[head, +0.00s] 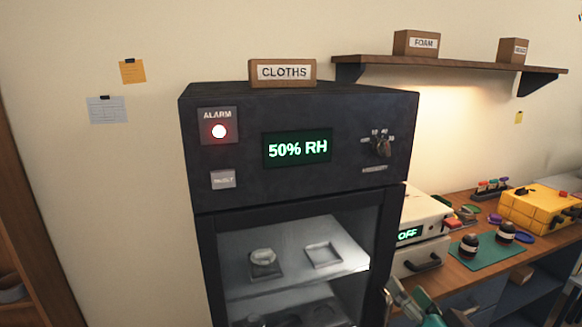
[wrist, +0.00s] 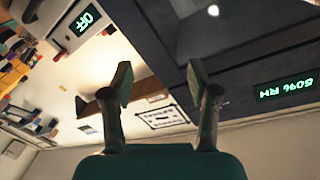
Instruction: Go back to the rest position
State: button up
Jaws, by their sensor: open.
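My gripper (wrist: 160,78) is open in the wrist view, with its two fingers apart and nothing between them. In the head view part of my gripper and arm (head: 425,308) shows at the bottom edge, in front of the right side of the dark cabinet (head: 205,175). The cabinet's display reads 50% RH (head: 297,149), and it also shows upside down in the wrist view (wrist: 286,88). The red ALARM light (head: 218,131) is lit. Behind the glass door, a shelf (head: 300,277) holds a tray with a round part (head: 263,260) and an empty-looking tray (head: 322,254).
A CLOTHS box (head: 282,73) stands on the cabinet. A wall shelf (head: 450,69) holds a FOAM box (head: 416,42). On the right bench, a white unit reads OFF (head: 407,235) near a green mat (head: 486,253) with two dark cylindrical parts and a yellow case (head: 540,207).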

jog(key=s+a+f+g+h, duration=0.1)
jog(key=s+a+f+h, duration=0.15)
jog(key=s+f, duration=1.7)
jog(key=s+f+n, duration=0.2)
jog(key=s, duration=0.9)
jog(key=s+f+n+g, duration=0.1)
jog(key=s+n, duration=0.1)
jog(key=s, duration=0.9)
jog(key=shift+a+f+g, duration=0.3)
jog(key=shift+a+f, duration=0.05)
jog(key=shift+a, duration=0.05)
